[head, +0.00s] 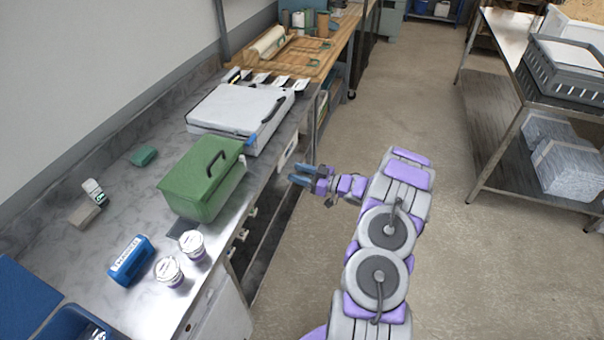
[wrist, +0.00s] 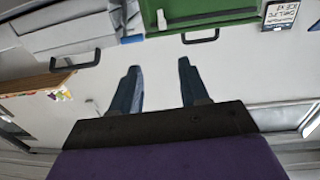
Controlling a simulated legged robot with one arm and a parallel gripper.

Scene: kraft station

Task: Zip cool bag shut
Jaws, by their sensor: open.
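The cool bag looks to be the green box-shaped bag (head: 203,180) on the metal counter, with a black handle on its top. Its top lies down over the body; the state of the zip is too small to tell. In the wrist view the bag (wrist: 205,12) shows at the top edge, with a small white tab (wrist: 162,20) on its front that may be a zip pull. My gripper (head: 300,174) is open and empty, out over the aisle to the right of the bag. In the wrist view its two fingers (wrist: 160,85) stand apart, clear of the bag.
A flat white case (head: 232,105) stands behind the bag. Two lidded tubs (head: 181,257), a blue pack (head: 130,260) and a green item (head: 143,156) lie on the counter. Handles (head: 250,212) stick out from the counter front. The floor (head: 400,100) right of the counter is clear.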

